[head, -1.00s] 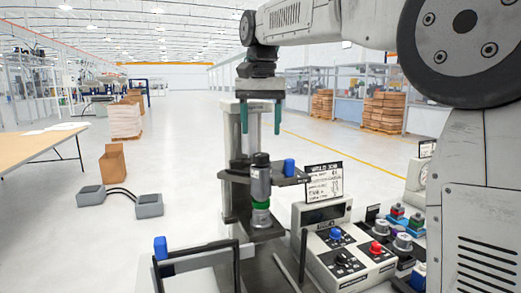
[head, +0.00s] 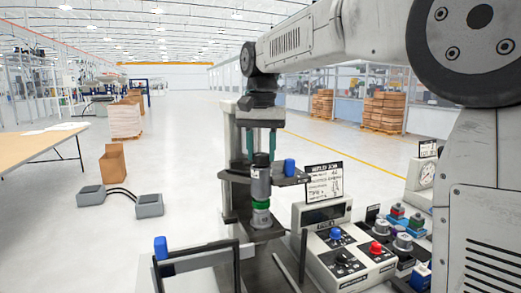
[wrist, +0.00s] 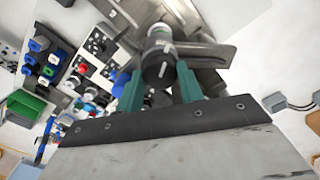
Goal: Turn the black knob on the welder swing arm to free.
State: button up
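The black knob (head: 261,160) sits on top of a grey upright cylinder (head: 261,182) at the dark swing arm (head: 286,179). The wrist view shows the black knob (wrist: 158,68) with a white mark on it. My gripper (head: 262,158) points straight down over the knob, its two teal fingers apart. In the wrist view my gripper (wrist: 154,78) has one finger on each side of the knob. Whether a finger touches it I cannot tell. The lower fingertips are partly hidden behind the knob and arm in the head view.
A blue knob (head: 290,167) stands on the swing arm to the right. A control box (head: 350,255) with blue, black and red controls is at front right, beside a sign (head: 324,184). A black frame (head: 198,258) stands front left.

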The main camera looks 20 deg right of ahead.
aim_at(261, 154)
jog(key=shift+n, duration=0.3)
jog(key=n, duration=0.3)
jog(key=shift+n, duration=0.4)
jog(key=n, duration=0.3)
jog(key=shift+n, duration=0.3)
jog(key=n, duration=0.6)
jog(key=shift+n, duration=0.6)
jog(key=o, duration=1)
jog(key=shift+r, duration=0.1)
notch_tip(261, 154, up, 8)
jog(key=shift+f, duration=0.2)
